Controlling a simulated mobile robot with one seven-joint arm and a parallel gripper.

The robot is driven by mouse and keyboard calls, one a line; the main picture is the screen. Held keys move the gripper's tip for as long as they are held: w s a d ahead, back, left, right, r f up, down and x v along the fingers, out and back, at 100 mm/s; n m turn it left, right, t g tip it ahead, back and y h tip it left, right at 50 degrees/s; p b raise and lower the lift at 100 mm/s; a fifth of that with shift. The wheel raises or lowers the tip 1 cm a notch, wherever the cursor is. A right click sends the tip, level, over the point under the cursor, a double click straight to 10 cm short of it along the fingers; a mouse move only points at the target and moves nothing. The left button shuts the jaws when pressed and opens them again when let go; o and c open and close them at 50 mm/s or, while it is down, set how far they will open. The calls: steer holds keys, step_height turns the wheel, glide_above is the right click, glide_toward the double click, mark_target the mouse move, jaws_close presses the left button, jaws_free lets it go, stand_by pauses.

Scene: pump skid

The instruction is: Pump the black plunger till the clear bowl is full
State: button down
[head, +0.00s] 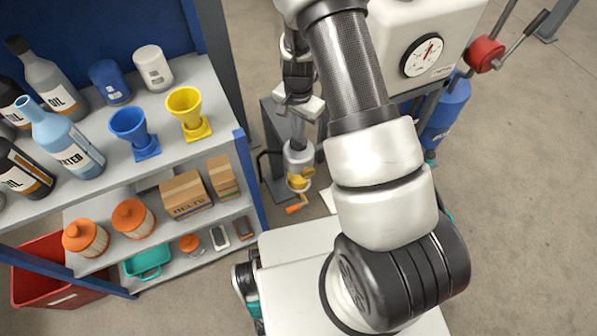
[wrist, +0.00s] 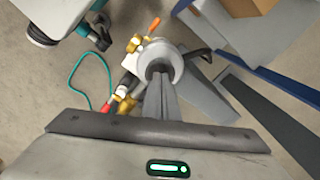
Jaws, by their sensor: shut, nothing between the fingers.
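The black plunger (head: 297,144) is the dark round top of a grey-white unit (head: 299,160) with brass fittings and an orange lever below it. In the wrist view the plunger (wrist: 158,65) shows as a dark disc inside a pale ring, partly covered by my fingers. My gripper (head: 297,128) is shut and empty, pointing down directly over the plunger. In the wrist view my gripper (wrist: 161,80) has its fingertips at the plunger; whether they touch it I cannot tell. I cannot make out the clear bowl or its fill level.
A grey stand (head: 277,125) is beside the unit. A shelf (head: 185,125) with bottles, funnels and boxes is at left. A green hose (wrist: 90,78) lies near the unit.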

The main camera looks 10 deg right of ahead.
steer(key=shift+f, duration=0.15)
stand_by(0.5)
steer(key=shift+f+b, duration=1.05)
steer(key=shift+f, duration=0.3)
steer(key=shift+r, duration=0.1)
steer(key=shift+r+p, duration=1.05)
steer(key=shift+r, duration=0.35)
steer(key=shift+f, duration=0.1)
steer(key=shift+f+b, duration=1.1)
steer(key=shift+f, duration=0.35)
steer(key=shift+r, duration=0.1)
steer(key=shift+r+p, duration=1.1)
steer(key=shift+r, duration=0.35)
